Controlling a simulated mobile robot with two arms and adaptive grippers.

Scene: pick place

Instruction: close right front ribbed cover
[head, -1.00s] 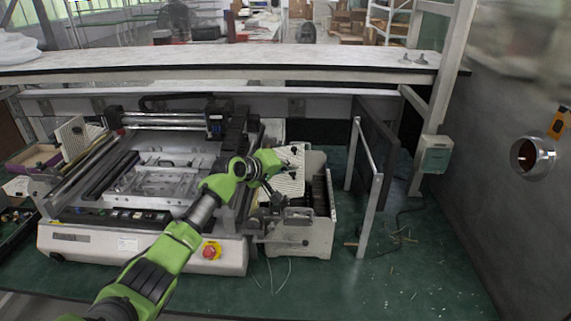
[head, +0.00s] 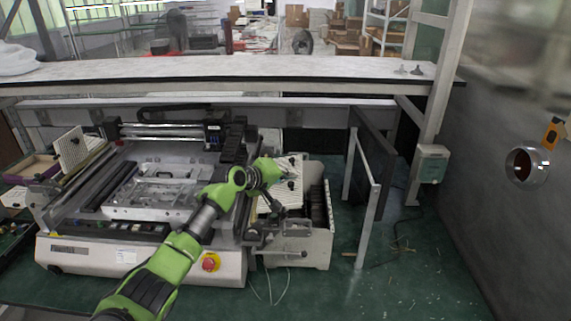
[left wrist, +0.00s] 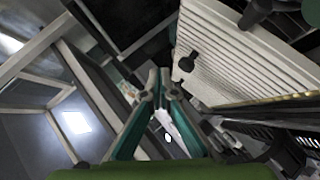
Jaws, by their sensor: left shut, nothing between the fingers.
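The right front ribbed cover (head: 295,194) is a white ribbed plate with dark knobs. It stands raised and tilted at the white feeder unit right of the machine. It also fills the upper right of the left wrist view (left wrist: 240,65). My left gripper (head: 279,208) is in front of the cover, partly lost against the dark parts there. In the left wrist view my left gripper's fingers (left wrist: 163,82) meet at the tips with nothing between them, just left of the cover's edge. I cannot tell whether they touch it. My right gripper is not in view.
The machine bed (head: 150,190) lies left of the feeder unit (head: 305,246). Another raised ribbed plate (head: 72,148) stands at the far left. A grey upright frame (head: 367,210) stands to the right. Green table (head: 420,270) is mostly clear at the right front.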

